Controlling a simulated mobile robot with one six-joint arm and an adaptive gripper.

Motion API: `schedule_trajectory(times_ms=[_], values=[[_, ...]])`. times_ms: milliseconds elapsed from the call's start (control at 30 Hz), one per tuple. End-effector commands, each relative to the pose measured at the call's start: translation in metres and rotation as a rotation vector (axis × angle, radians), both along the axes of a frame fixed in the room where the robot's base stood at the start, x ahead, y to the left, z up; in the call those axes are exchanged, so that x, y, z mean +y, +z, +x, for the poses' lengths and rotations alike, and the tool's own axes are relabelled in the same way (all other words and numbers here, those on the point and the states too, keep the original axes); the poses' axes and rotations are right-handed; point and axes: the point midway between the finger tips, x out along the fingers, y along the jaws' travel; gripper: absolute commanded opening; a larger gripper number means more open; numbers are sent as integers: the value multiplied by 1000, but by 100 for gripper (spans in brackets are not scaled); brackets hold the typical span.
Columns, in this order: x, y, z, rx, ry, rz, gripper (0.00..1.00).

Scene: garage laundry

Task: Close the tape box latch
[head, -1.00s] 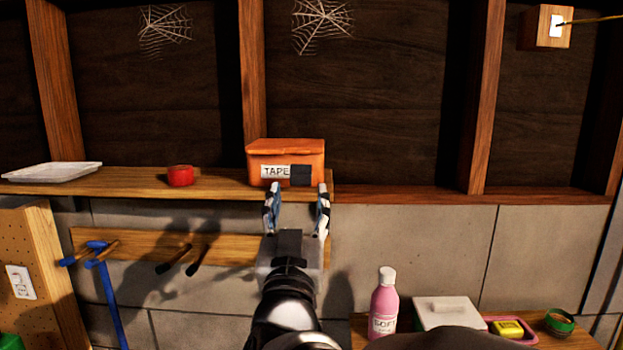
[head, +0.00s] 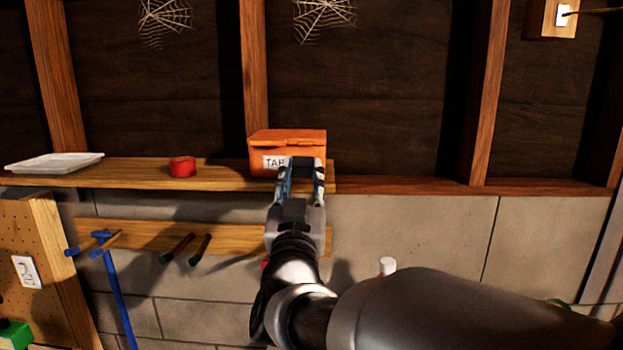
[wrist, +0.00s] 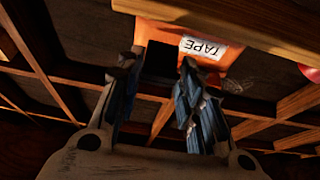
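The orange tape box (head: 288,138) stands on the wooden shelf with its lid down. Its white TAPE label (head: 272,162) is partly covered by my gripper (head: 304,168). In the wrist view the box (wrist: 178,14) appears upside down at the top. A dark latch plate (wrist: 162,60) shows there beside the label, between my fingers. My gripper (wrist: 158,72) is partly open, one fingertip on each side of the latch plate. I cannot tell whether the fingers touch it. In the head view the fingers hide most of the latch.
A red tape roll (head: 183,166) and a white tray (head: 55,162) stand on the shelf (head: 220,176) to the left. A peg rail (head: 145,236) with pegs is below. A wooden stud (head: 254,75) rises behind the box. The shelf between roll and box is clear.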

Motion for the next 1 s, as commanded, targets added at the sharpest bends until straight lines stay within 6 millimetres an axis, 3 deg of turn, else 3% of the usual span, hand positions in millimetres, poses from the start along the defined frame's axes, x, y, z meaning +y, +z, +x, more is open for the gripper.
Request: schedule_trajectory(times_ms=[333, 667, 1000], values=[[0, 0, 0, 0, 0, 0, 9], [0, 8, -1, 56, 2, 3, 9], [0, 29, 1, 294, 2, 14, 9]])
